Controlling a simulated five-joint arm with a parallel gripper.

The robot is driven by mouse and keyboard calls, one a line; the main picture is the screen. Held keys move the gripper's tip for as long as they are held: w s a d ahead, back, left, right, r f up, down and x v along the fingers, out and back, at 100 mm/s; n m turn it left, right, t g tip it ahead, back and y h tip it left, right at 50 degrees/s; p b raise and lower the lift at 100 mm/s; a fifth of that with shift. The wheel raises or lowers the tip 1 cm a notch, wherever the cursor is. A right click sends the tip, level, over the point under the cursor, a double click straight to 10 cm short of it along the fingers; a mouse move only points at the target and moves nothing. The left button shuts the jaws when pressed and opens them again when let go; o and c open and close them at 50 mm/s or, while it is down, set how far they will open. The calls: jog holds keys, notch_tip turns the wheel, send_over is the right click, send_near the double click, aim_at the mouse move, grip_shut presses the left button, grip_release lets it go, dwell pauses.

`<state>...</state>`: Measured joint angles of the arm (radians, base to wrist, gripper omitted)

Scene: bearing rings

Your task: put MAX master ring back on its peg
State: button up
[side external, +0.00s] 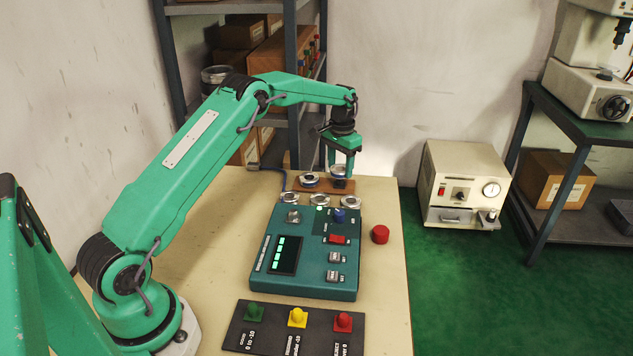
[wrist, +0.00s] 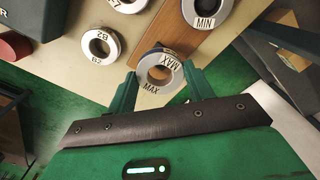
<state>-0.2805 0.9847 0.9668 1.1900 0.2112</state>
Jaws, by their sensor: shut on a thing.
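The MAX master ring (wrist: 160,68) is a steel ring with "MAX" lettered on its face. It sits between the two fingers of my gripper (wrist: 160,78) in the wrist view. In the side view my gripper (side external: 340,158) points down and is shut on the ring (side external: 339,171) over the right end of the brown board (side external: 323,187). The MIN ring (wrist: 205,12) lies on the same board, and it also shows in the side view (side external: 309,181). The MAX peg is hard to make out beneath the held ring, and I cannot tell whether the ring is around it.
A dark panel with coloured knobs (side external: 296,328) lies at the front.

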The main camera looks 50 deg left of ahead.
jog(key=shift+f, duration=1.7)
dwell(2.1)
jog(key=o, duration=1.3)
jog(key=shift+o, duration=0.2)
jog(key=shift+r, duration=0.1)
jog(key=shift+r, duration=3.65)
